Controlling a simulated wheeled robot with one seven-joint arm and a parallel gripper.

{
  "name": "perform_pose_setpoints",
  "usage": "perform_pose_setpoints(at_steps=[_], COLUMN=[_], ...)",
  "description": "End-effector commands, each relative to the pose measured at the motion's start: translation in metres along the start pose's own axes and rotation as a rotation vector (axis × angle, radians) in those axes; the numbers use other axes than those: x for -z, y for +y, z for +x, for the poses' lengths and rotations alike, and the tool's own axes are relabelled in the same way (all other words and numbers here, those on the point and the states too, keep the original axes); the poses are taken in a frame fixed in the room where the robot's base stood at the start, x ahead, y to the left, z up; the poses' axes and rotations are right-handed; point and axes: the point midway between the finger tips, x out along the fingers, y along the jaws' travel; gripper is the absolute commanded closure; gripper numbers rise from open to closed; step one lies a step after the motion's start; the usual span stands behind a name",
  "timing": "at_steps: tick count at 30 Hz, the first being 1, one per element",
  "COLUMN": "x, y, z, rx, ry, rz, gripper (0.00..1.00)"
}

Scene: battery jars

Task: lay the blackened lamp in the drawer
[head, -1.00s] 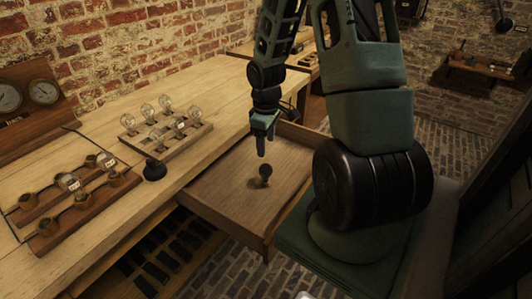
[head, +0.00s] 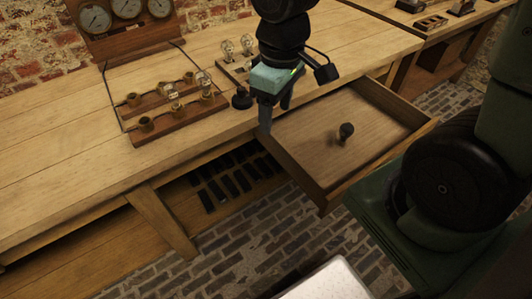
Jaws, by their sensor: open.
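The blackened lamp (head: 346,130) is a small dark bulb lying on the floor of the open wooden drawer (head: 388,103), near its middle. It touches nothing but the drawer floor and stands clear of the walls. My gripper (head: 275,110) points down at the left side of the drawer, to the left of the lamp and apart from it. Its fingers are open and nothing shows between them. My gripper and wrist hide part of the drawer's back left corner and of the lamp tray behind.
A socket board (head: 180,122) with a few clear lamps sits on the bench (head: 60,135). A tray (head: 233,70) with clear lamps stands behind my wrist. A black round object (head: 242,98) is close to my gripper. Gauges (head: 125,15) stand at the back left.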

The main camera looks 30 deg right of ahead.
Motion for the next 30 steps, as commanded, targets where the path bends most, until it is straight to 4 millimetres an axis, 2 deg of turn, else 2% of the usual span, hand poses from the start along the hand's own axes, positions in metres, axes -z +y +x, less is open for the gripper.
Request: perform_pose_setpoints(at_steps=[1,3,6,9,14,21,27,30], x=[-0.005,-0.015,-0.03,-0.043,-0.051,-0.051,-0.05,-0.05], y=[-0.031,-0.064,-0.099,-0.12,-0.131,-0.131,-0.131,-0.131], z=[-0.007,-0.013,-0.02,-0.024,-0.025,-0.025,-0.043,-0.039], rx=[0.001,0.008,0.015,0.021,0.024,0.024,0.024,0.024], ry=[0.004,0.004,0.004,0.002,0.0,-0.001,0.0,0.0], rz=[-0.043,-0.075,-0.11,-0.13,-0.141,-0.14,-0.142,-0.142], gripper=[0.37,0.37,0.37,0.37,0.37,0.37,0.37,0.37])
